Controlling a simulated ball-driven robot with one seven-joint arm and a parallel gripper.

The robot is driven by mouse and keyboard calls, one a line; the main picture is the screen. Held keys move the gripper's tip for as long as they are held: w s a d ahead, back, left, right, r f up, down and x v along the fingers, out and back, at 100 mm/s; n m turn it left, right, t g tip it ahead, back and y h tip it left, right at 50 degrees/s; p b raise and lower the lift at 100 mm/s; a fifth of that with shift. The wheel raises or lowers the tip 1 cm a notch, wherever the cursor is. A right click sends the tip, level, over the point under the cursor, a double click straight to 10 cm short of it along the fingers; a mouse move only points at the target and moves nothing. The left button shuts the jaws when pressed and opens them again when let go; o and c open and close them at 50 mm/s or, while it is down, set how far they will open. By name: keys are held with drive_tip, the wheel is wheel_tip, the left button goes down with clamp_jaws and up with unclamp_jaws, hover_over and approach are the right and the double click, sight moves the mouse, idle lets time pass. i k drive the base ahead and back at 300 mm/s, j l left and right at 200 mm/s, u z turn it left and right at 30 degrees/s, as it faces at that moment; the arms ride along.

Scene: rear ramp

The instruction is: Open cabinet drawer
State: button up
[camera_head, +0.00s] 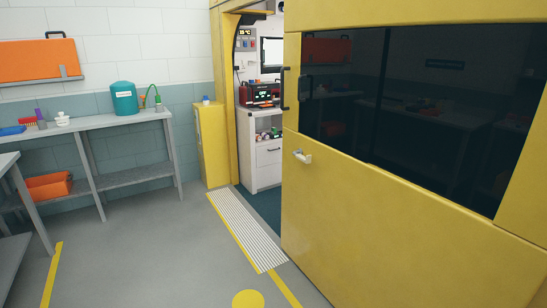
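A white cabinet (264,178) stands inside the doorway of the yellow vehicle, seen at an angle in the head view. The yellow door or panel on the right hides the cabinet's right side. A narrow yellow cabinet (212,150) also stands left of the doorway; no clear drawer line shows on it. My gripper is not in this view.
A yellow door panel (375,225) with a pale handle (302,157) and dark window fills the right. A striped ramp strip (245,230) lies before the doorway. Grey workbenches (122,120) line the left, with a teal container (124,98) and orange bin (48,187). The middle floor is clear.

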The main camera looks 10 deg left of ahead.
sight(269, 154)
drive_tip(key=i+j+u, duration=0.3)
drive_tip(key=i+u, duration=0.35)
drive_tip(key=i, duration=0.2)
drive_tip(key=i+j+u, duration=0.2)
drive_tip(key=i+u, duration=0.2)
drive_tip(key=i, duration=0.55)
drive_tip(key=i+l+u, duration=0.15)
drive_tip(key=i+u, duration=0.25)
drive_tip(key=i, duration=0.55)
drive_tip(key=i+z, duration=0.2)
drive_tip(key=i, duration=0.45)
drive_tip(key=i+j+z, duration=0.15)
drive_tip(key=i, duration=0.5)
drive_tip(key=i+j+z, duration=0.2)
drive_tip(key=i, duration=0.45)
drive_tip(key=i+l+z, duration=0.2)
drive_tip(key=i+z, duration=0.15)
drive_tip(key=i, duration=0.35)
drive_tip(key=i+z, duration=0.4)
drive_tip(key=i, duration=0.3)
drive_tip(key=i+j+z, duration=0.2)
drive_tip(key=i+z, duration=0.15)
drive_tip(key=i, duration=0.35)
drive_tip(key=i+z, duration=0.15)
drive_tip(key=i, duration=0.6)
